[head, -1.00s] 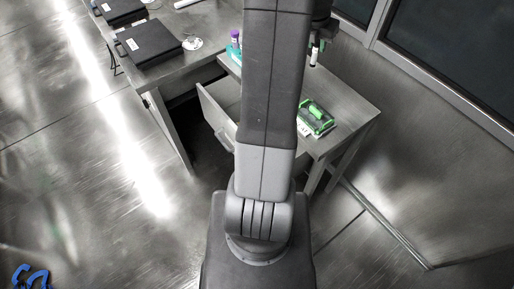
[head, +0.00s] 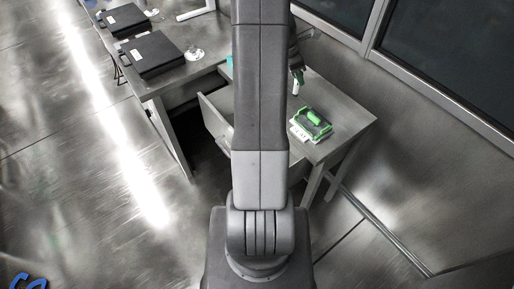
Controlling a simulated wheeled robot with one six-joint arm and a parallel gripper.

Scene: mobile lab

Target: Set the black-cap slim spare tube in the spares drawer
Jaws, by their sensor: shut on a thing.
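My gripper (head: 297,76) shows just right of my arm, over the back part of the right-hand table. It is shut on a slim white tube (head: 295,89) that hangs below it. The tube's cap is hidden by the fingers, so its colour cannot be told. A drawer (head: 213,122) stands pulled out from the table's left side, to the left of my arm. My arm covers much of the drawer, and its inside is mostly hidden.
A green-edged box (head: 311,124) with a white label sits on the right-hand table (head: 345,112). A teal object (head: 229,65) shows partly behind my arm. Black cases (head: 151,54) lie on the left table. A wall with windows stands at the right.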

